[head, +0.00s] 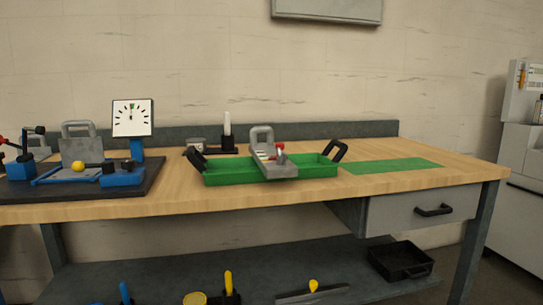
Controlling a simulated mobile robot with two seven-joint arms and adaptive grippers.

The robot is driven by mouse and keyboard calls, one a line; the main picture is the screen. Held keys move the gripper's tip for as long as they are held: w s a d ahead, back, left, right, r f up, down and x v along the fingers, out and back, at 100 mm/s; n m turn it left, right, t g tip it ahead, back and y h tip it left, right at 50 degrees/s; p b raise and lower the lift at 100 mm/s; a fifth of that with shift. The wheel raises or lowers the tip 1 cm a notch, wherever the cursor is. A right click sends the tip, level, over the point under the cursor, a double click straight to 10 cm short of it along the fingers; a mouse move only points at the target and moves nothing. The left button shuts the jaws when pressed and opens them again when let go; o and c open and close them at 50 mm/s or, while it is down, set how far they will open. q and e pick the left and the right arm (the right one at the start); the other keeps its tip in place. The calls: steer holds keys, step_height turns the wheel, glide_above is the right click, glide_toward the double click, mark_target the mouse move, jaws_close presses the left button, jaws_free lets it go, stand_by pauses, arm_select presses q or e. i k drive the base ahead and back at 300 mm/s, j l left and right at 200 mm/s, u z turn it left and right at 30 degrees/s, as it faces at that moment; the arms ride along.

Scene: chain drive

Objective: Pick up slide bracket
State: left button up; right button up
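The other grey part (80,151) stands upright at the left, behind a yellow ball (77,166) and among blue fixtures (122,177) on a dark board (60,191). Neither of my grippers is in view.
The wooden workbench (410,178) has a green mat (395,166) lying clear at right. A black holder with a white upright piece (227,132) stands behind the tray. Below are a drawer (420,208) and a shelf with a black bin (400,262).

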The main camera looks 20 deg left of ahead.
mark_target(260, 152)
steer(key=i+l+u, duration=0.1)
steer(key=u, duration=0.3)
steer(key=l+u, duration=0.2)
steer(key=u, duration=0.2)
steer(key=i+l+u, duration=0.1)
steer(key=u, duration=0.3)
steer(key=l+u, duration=0.4)
steer(key=l, duration=0.8)
